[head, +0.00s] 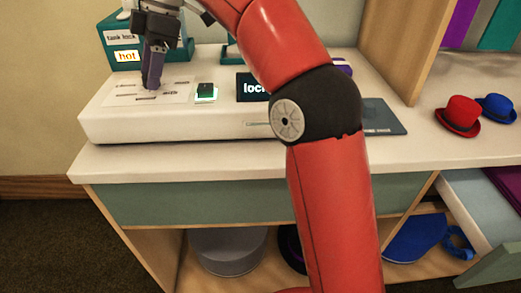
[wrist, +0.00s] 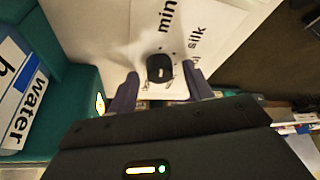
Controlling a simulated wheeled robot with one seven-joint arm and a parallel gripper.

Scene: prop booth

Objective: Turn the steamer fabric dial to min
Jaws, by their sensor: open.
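The steamer base (head: 190,124) is a long white unit on the counter, with a labelled dial plate (head: 120,95) at its left end. In the wrist view the fabric dial (wrist: 159,68) is a small black knob with a short white mark. The labels "min" (wrist: 168,16) and "silk" (wrist: 197,42) show beyond it; which label the mark faces I cannot tell. My gripper (head: 151,84) points down over the plate and hides the dial in the head view. In the wrist view its two purple fingers are open, one on each side of the dial, with gaps visible.
A teal block (head: 125,57) labelled "tank lock" and "hot" stands behind. Red (head: 461,113) and blue (head: 496,106) hats lie far right, above an open drawer (head: 482,205).

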